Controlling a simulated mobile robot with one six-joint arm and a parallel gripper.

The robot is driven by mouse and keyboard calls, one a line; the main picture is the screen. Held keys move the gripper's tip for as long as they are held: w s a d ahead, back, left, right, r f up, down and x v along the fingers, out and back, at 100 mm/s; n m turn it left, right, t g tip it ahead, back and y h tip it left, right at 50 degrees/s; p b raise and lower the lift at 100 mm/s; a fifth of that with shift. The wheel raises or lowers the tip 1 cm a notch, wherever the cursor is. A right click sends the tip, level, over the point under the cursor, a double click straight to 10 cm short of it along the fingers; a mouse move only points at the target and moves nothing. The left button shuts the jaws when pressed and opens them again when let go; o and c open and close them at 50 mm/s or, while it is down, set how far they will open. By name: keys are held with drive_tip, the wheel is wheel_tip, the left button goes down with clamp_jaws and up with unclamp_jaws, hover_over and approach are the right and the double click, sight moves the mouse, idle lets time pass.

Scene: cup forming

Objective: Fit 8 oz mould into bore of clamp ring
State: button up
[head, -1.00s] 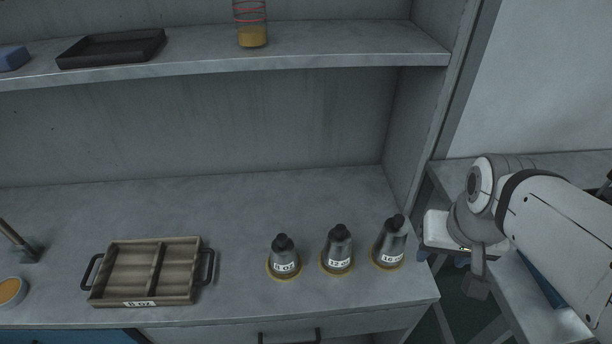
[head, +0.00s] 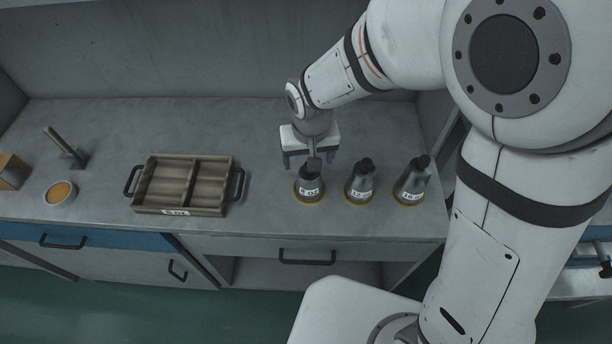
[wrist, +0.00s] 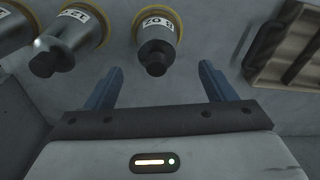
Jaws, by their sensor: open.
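The 8 oz mould (head: 308,182) is a dark grey metal plug with a white label and a narrow black knob. It stands upright on a yellow ring-shaped base on the bench, leftmost of three moulds. My gripper (head: 309,160) is open just behind and above it. In the wrist view the same mould (wrist: 156,42) shows ahead of my open blue fingers (wrist: 160,80), with its knob roughly centred between them and apart from both. I see no clamp ring in these views.
The 12 oz mould (head: 360,182) and the 16 oz mould (head: 411,183) stand close on the right. A wooden tray (head: 150,210) with two compartments lies to the left. A small bowl (head: 60,194) and a handled tool (head: 66,150) are further left. Bench behind the tray is clear.

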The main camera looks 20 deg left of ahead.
sight(309, 178)
drive_tip(key=f, duration=0.4)
drive_tip(key=w+f+p, duration=0.1)
drive_tip(key=f, duration=0.1)
drive_tip(key=shift+a, duration=0.1)
clamp_jaws()
idle(0.7)
drive_tip(key=shift+r, duration=0.1)
